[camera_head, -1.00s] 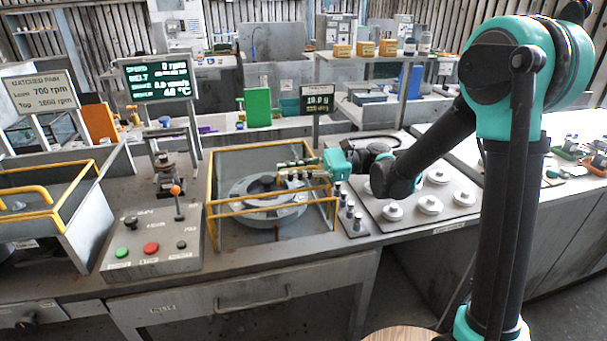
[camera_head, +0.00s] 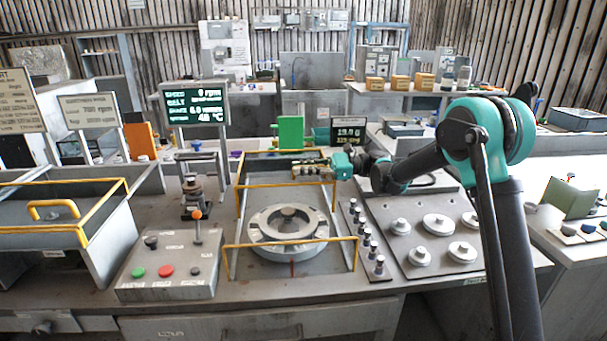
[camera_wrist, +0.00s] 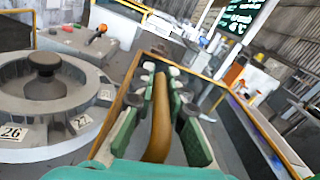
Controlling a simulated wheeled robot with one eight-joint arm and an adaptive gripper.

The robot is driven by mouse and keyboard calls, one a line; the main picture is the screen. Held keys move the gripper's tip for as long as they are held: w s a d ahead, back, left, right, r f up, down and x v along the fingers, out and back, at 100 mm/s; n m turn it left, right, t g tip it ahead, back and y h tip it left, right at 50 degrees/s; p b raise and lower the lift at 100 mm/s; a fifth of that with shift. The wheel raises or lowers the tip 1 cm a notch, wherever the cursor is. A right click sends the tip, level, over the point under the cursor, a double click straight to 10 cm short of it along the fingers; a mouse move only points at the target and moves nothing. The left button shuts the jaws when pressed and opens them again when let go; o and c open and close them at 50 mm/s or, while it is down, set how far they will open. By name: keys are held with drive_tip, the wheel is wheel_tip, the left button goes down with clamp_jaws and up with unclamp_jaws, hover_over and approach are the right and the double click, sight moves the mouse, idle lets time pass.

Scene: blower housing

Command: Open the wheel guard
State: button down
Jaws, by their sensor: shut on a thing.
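The wheel guard (camera_head: 270,185) is a yellow bar frame over a grey open-topped housing. Its held side stands at the back of the housing, and the wheel below is uncovered from above. The round grey wheel (camera_head: 288,231) has a central hub; number plates show on it in the wrist view (camera_wrist: 45,100). My gripper (camera_head: 312,170) reaches in from the right at the back of the housing. In the wrist view my gripper (camera_wrist: 162,85) is shut on the guard's yellow-brown bar (camera_wrist: 160,125), which runs between the green fingers.
A yellow front rail (camera_head: 290,243) crosses the housing's near side. A control box (camera_head: 170,265) with an orange-topped lever stands left. Knobs (camera_head: 368,240) and a plate of round weights (camera_head: 438,225) lie right. A green block (camera_head: 291,131) and a small display (camera_head: 348,131) stand behind.

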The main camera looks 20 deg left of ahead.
drive_tip(key=shift+w, duration=0.15)
drive_tip(key=c, duration=1.6)
unclamp_jaws()
drive_tip(key=v, duration=1.2)
drive_tip(key=shift+d, duration=0.1)
